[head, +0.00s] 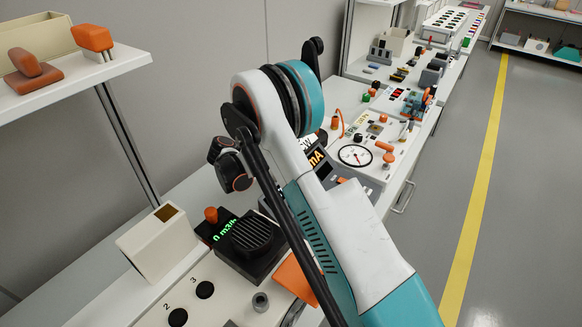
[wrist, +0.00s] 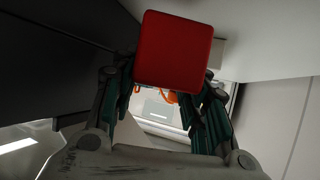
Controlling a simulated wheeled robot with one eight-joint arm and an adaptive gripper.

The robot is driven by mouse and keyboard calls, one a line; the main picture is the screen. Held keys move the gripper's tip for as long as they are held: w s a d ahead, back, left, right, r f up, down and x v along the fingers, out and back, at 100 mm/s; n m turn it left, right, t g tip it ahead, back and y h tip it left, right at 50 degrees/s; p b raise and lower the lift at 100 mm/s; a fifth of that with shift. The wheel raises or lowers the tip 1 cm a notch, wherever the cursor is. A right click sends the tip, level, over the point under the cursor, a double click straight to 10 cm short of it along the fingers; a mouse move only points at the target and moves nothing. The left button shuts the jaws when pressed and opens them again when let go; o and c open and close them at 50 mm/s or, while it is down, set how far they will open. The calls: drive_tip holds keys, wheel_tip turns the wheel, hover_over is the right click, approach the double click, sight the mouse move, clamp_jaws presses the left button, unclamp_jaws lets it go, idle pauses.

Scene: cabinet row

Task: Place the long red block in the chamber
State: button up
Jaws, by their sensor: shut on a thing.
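The red block (wrist: 173,50) fills the upper middle of the wrist view, seen end-on as a square red face, so its length is hidden. My gripper (wrist: 168,84) has its green and grey fingers on both sides of the block and is shut on it. In the head view my arm covers the middle, and neither the block nor my gripper can be made out. I cannot tell which thing is the chamber; a cream box with an opening in its top (head: 152,247) stands at the lower left in the head view.
A dark grilled unit (head: 250,243) and a green-lit display (head: 224,229) stand beside the cream box. A shelf (head: 75,80) with orange-handled things juts out at upper left. A gauge panel (head: 356,155) lies right of my arm. The grey floor (head: 530,200) is clear.

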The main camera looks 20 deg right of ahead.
drive_tip(key=shift+w+d, duration=0.2)
drive_tip(key=shift+d, duration=0.7)
drive_tip(key=f+b, duration=0.1)
drive_tip(key=f, duration=0.1)
drive_tip(key=f+b, duration=0.1)
drive_tip(key=shift+w+d+f+b, duration=0.1)
drive_tip(key=shift+d+f+b, duration=0.1)
drive_tip(key=shift+f+b, duration=0.15)
drive_tip(key=shift+r, duration=0.15)
drive_tip(key=o, duration=1.2)
